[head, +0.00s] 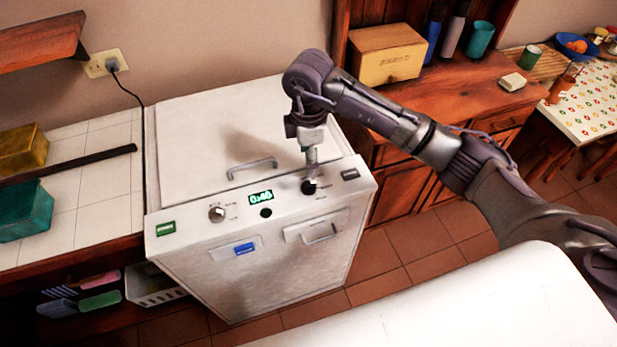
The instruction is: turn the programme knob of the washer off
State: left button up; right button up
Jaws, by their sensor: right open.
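The white washer (290,255) stands in the middle of the head view, its sloped control panel facing me. A dark round knob (308,187) sits on the right part of the panel. A silver knob (216,214) sits on the left part. The panel's lettering is too small to tell which is the programme knob. The green display (261,197) between them is lit. My right gripper (312,173) points down, open, with its fingertips right at the dark knob and partly covering it. I cannot tell whether they touch it. My left gripper is out of view.
The lid handle (252,168) stands up behind the panel, left of my right gripper. A wooden cabinet (455,95) with a yellow box (387,55) is at right. A tiled counter (85,185) with a teal bin (24,210) adjoins at left.

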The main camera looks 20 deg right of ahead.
aim_at(309, 183)
notch_tip(309, 183, down, 9)
jog(key=shift+f+p, duration=0.1)
jog(key=shift+p, duration=0.85)
jog(key=c, duration=1.2)
jog(key=shift+o, duration=0.2)
